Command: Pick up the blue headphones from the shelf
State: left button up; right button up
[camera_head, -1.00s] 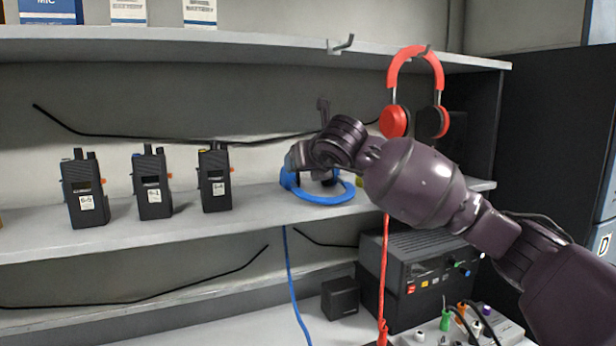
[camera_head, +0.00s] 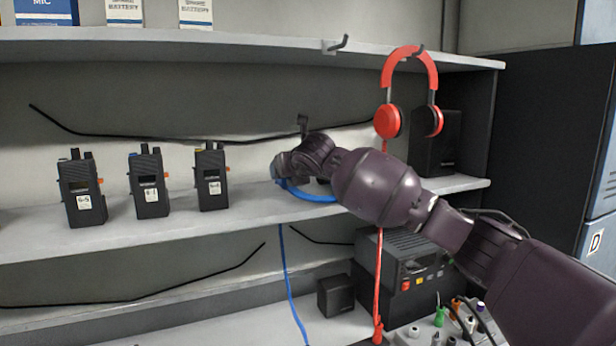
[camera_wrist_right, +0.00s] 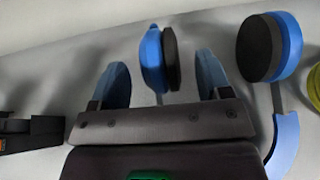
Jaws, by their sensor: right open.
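The blue headphones (camera_head: 309,196) lie on the middle shelf in the head view, mostly hidden behind my right arm. In the right wrist view, one ear cup (camera_wrist_right: 152,60) with a dark pad lies ahead of and between the spread fingers of my right gripper (camera_wrist_right: 163,78). The other ear cup and part of the blue band (camera_wrist_right: 286,143) lie to the right, outside the fingers. My right gripper is open; contact with the cup cannot be told. My wrist hides its fingers in the head view. My left gripper is not in view.
Three black radios (camera_head: 148,182) stand left on the same shelf (camera_head: 120,232). Red headphones (camera_head: 388,121) hang from a hook above my right arm. A blue cable (camera_head: 289,285) hangs below. A yellow item (camera_wrist_right: 314,88) sits right of the headphones. Shelf between radios and headphones is clear.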

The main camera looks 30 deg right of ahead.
jog(key=shift+c, duration=0.5)
jog(key=c, duration=0.6)
jog(key=shift+c, duration=0.2)
